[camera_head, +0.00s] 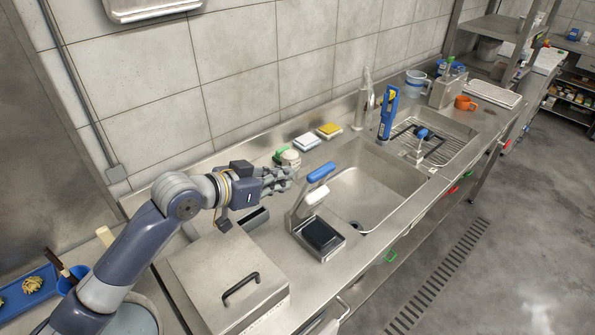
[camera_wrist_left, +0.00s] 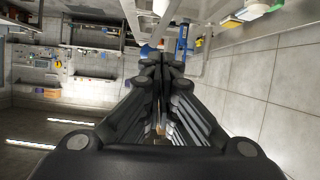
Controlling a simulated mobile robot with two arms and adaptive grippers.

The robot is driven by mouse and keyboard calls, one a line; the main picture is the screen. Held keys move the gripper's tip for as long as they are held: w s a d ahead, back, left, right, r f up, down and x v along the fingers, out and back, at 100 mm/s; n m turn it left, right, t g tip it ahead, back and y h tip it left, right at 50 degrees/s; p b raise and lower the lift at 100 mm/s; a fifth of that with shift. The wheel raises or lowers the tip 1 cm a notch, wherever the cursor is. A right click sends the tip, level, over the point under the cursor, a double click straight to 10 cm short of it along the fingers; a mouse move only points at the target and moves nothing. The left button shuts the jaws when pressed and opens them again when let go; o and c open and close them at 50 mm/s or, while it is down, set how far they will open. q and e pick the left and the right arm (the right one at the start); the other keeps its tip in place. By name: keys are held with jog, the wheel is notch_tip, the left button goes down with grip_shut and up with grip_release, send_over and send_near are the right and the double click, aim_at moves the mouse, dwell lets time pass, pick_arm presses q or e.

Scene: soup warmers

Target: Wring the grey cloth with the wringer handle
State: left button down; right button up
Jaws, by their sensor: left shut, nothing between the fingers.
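The wringer stands on the counter left of the sink, with a metal frame, a blue handle (camera_head: 320,172) raised at its top and a white roller (camera_head: 315,196) below. A dark square pad or opening (camera_head: 318,235) is in its base; I cannot tell whether this is the grey cloth, and no other grey cloth is clear. My left gripper (camera_head: 289,178) is shut and empty, above the counter just left of the blue handle and apart from it. Its closed fingers fill the middle of the left wrist view (camera_wrist_left: 162,70). My right gripper is not in view.
A lidded metal warmer (camera_head: 222,275) stands left of the wringer. The sink (camera_head: 375,183) is to its right, with a blue-handled sprayer (camera_head: 388,112) behind.

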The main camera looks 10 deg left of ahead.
pick_arm(q)
jog(key=w+a+n+h+b, duration=0.45)
jog(key=a+n, duration=0.35)
jog(key=n, duration=0.2)
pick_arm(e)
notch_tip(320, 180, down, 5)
pick_arm(q)
jog(key=w+d+f+p, duration=0.1)
jog(key=w+d+p, duration=0.3)
jog(key=d+p, duration=0.3)
jog(key=d+h, duration=0.1)
jog(key=d, duration=0.3)
jog(key=shift+f, duration=0.35)
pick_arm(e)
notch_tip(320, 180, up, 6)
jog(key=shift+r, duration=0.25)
pick_arm(q)
jog(key=shift+w+d, duration=0.1)
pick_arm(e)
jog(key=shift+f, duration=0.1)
